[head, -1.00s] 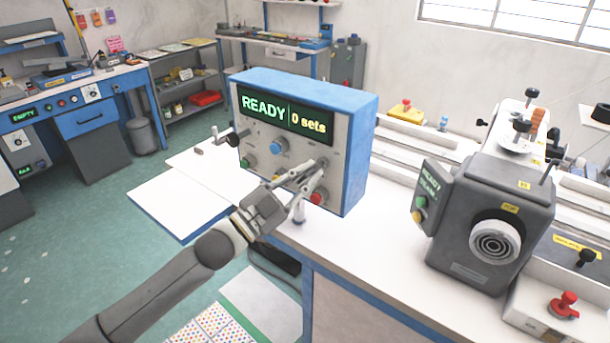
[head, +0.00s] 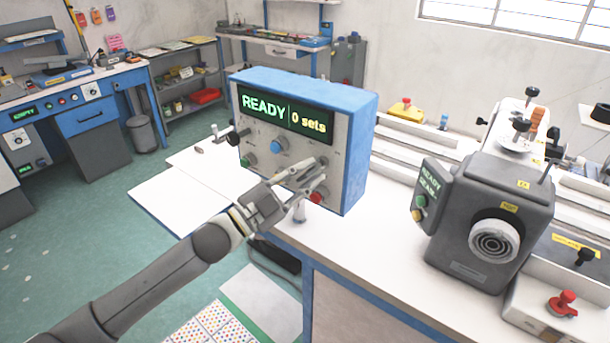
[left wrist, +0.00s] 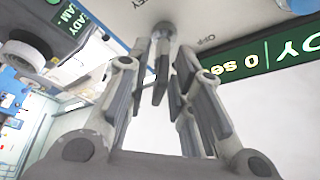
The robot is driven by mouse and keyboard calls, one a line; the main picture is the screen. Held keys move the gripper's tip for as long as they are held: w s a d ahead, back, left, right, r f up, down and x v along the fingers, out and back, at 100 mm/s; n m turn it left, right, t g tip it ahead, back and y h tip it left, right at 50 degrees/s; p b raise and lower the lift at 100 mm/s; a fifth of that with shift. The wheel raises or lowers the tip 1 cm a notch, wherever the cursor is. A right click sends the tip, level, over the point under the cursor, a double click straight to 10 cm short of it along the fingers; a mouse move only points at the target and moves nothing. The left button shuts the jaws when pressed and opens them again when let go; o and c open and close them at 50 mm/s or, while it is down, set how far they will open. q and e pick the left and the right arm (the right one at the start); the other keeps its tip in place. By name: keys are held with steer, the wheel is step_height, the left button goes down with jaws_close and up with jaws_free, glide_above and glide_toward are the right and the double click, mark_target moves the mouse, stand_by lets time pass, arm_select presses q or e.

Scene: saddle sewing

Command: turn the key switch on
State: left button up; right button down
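The control box (head: 355,115) stands on the white bench, its display reading "READY" and "0 sets". My left gripper (head: 318,170) is at the right part of its front panel. In the left wrist view, the fingertips of the gripper (left wrist: 168,75) converge at a round metal switch (left wrist: 163,29) on the panel. An "OFF" label (left wrist: 207,40) is beside it. The fingers are close together with a narrow gap. They hide most of the switch, and I cannot tell whether they grip its key. My right gripper is not in view.
A blue knob (head: 279,145), a green button (head: 244,161) and a red button (head: 316,197) are on the panel near the gripper. A grey machine (head: 490,205) stands to the right. The bench top (head: 370,240) between them is clear.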

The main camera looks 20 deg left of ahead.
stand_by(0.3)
arm_select(q)
steer(key=v, duration=1.2)
steer(key=shift+w+a+f, duration=0.1)
stand_by(0.3)
